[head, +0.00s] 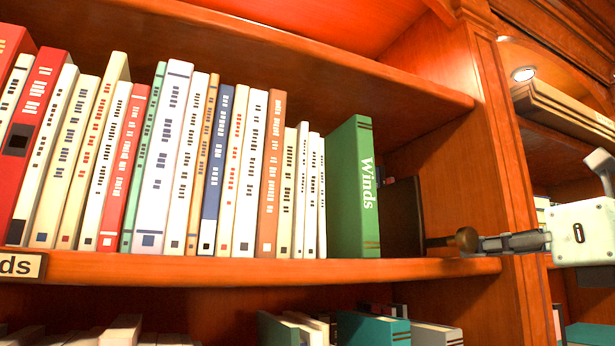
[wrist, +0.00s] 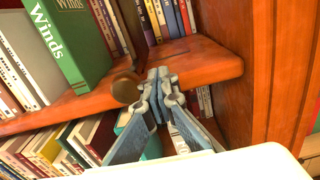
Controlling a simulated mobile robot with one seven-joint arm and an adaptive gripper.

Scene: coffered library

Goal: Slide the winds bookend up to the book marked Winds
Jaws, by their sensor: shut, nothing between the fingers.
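The green book marked Winds (head: 352,190) stands upright at the right end of the row of books; it also shows at the upper left of the wrist view (wrist: 62,45). A dark upright bookend panel (head: 408,215) stands to its right in the head view, partly behind the book. A round brown knob (head: 467,239), in line with the panel's foot, shows in the wrist view too (wrist: 125,88). My gripper (head: 482,243) is shut and empty, just right of the knob at shelf height. In the wrist view its fingertips (wrist: 158,75) look close beside the knob; contact is unclear.
The shelf board (head: 300,268) runs under the books, and its right end is bare. A wooden upright (head: 500,150) rises behind and beside my gripper. More books (head: 370,328) stand on the shelf below. A label plate (head: 22,264) ending in "ds" is at the left.

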